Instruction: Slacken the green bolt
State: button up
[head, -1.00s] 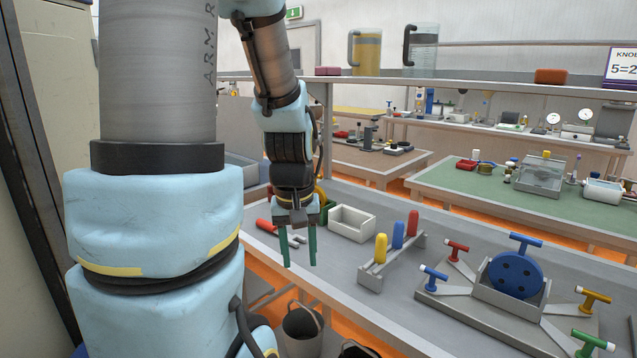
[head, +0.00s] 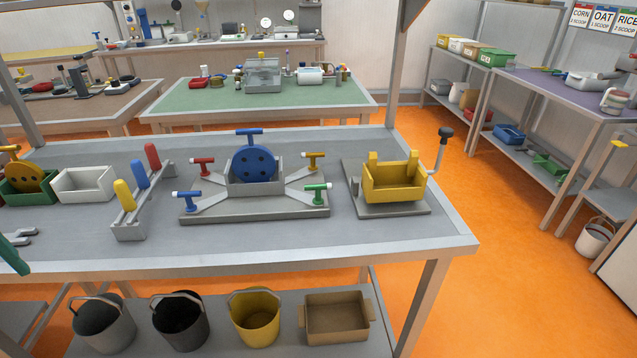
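The green bolt (head: 316,190) is a T-shaped bolt with a white end on its crossbar. It stands upright at the front right corner of the grey fixture plate (head: 255,208), at the end of a flat metal arm. A blue disc (head: 254,163) with dark holes sits in a grey holder at the fixture's middle, with a blue T-handle (head: 249,132) above it.
A yellow cranked box (head: 393,185) stands to the right. A rack with coloured handles (head: 130,215) stands to the left.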

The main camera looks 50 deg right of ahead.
aim_at(317, 200)
jog(key=k+l+u, duration=0.25)
jog(key=k, duration=0.2)
jog(key=k+l+u, duration=0.25)
jog(key=k, duration=0.2)
